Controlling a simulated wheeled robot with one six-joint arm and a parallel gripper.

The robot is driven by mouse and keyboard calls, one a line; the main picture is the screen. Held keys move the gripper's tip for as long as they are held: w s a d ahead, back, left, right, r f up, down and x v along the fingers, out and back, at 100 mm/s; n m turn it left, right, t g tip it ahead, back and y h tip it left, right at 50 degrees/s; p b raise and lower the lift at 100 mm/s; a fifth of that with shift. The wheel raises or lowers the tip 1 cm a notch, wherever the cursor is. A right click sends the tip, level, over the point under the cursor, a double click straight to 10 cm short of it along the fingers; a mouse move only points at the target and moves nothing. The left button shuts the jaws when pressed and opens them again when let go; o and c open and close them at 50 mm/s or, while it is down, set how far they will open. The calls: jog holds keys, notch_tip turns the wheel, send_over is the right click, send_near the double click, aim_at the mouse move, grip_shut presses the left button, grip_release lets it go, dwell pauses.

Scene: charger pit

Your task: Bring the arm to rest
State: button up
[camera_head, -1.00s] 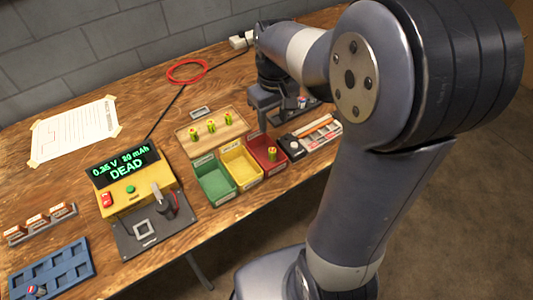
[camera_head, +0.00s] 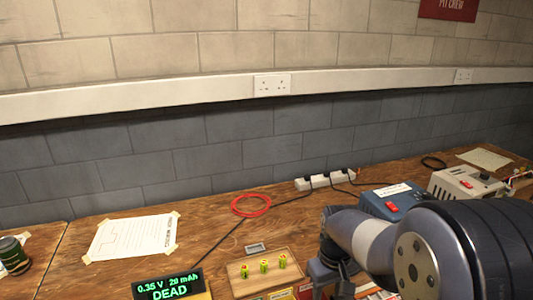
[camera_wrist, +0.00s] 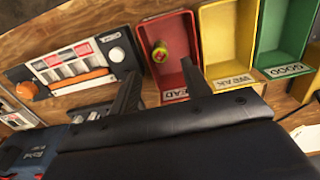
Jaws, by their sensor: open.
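My gripper (camera_wrist: 160,90) is open in the wrist view, its two dark fingers apart with nothing between them. It is over the front of a red bin (camera_wrist: 178,42) labelled DEAD, which holds one yellow-green cell (camera_wrist: 159,52). I cannot tell its height above the bin. In the head view my arm (camera_head: 370,240) fills the lower right, bent over the bench; the fingers are mostly cut off at the bottom edge.
A yellow bin (camera_wrist: 217,40) and green bin (camera_wrist: 281,35) adjoin. A device with a knob (camera_wrist: 116,54) lies left. The tester display (camera_head: 170,287) reads DEAD. A wooden tray (camera_head: 240,287) holds three cells. Behind are a red cable loop (camera_head: 251,213), power strip (camera_head: 325,181) and blue box (camera_head: 385,200).

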aim_at(327, 299)
notch_tip(327, 299, down, 4)
jog(key=shift+r, duration=0.25)
notch_tip(327, 299, up, 6)
jog(key=p, duration=0.4)
jog(key=shift+f, duration=0.2)
